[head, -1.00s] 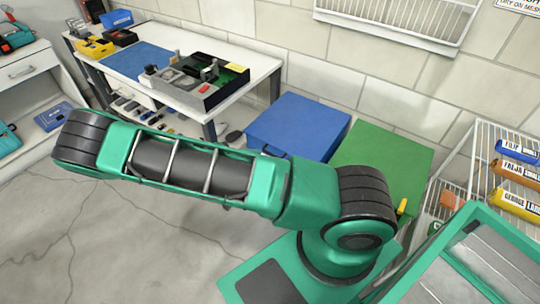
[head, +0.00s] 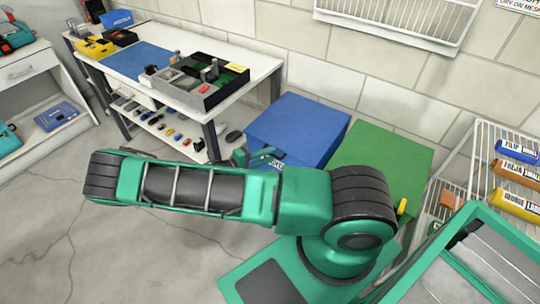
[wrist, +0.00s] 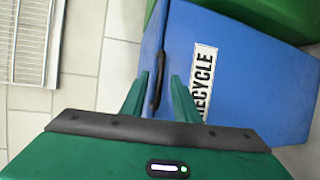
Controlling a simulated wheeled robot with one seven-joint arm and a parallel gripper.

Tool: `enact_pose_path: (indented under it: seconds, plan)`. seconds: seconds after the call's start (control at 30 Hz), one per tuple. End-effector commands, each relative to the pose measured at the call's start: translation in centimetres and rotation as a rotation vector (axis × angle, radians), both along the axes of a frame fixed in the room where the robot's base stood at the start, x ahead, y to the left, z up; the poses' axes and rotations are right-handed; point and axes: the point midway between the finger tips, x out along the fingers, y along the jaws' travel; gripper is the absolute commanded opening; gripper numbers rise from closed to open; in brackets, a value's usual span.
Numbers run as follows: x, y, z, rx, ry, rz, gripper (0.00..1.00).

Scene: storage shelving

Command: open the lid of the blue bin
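The blue bin (head: 300,125) stands on the floor against the wall, its flat lid shut. In the wrist view the bin (wrist: 245,75) fills the right side, with a white RECYCLE label (wrist: 204,80) on its front. A dark handle (wrist: 158,80) runs along the lid's front edge. My gripper (wrist: 161,92) is open, its two green fingers on either side of the handle's line. I cannot tell whether they touch it. In the head view my gripper (head: 262,156) shows small at the bin's front, partly hidden behind my arm.
A green bin (head: 385,160) stands close at the blue bin's right. A white workbench (head: 262,68) with an organiser tray (head: 200,85) is to the left. Open floor (head: 60,215) lies to the left.

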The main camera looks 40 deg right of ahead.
Motion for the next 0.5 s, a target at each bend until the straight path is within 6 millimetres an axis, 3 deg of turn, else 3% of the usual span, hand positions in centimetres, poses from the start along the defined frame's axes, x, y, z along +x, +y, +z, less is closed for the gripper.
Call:
enact_pose_path:
  seconds: [0.2, 0.5]
  plan:
    - [-0.1, -1.6, -0.3, 0.000, 0.000, -0.001, 0.28]
    - [-0.1, -1.7, -0.3, 0.000, 0.000, 0.000, 0.28]
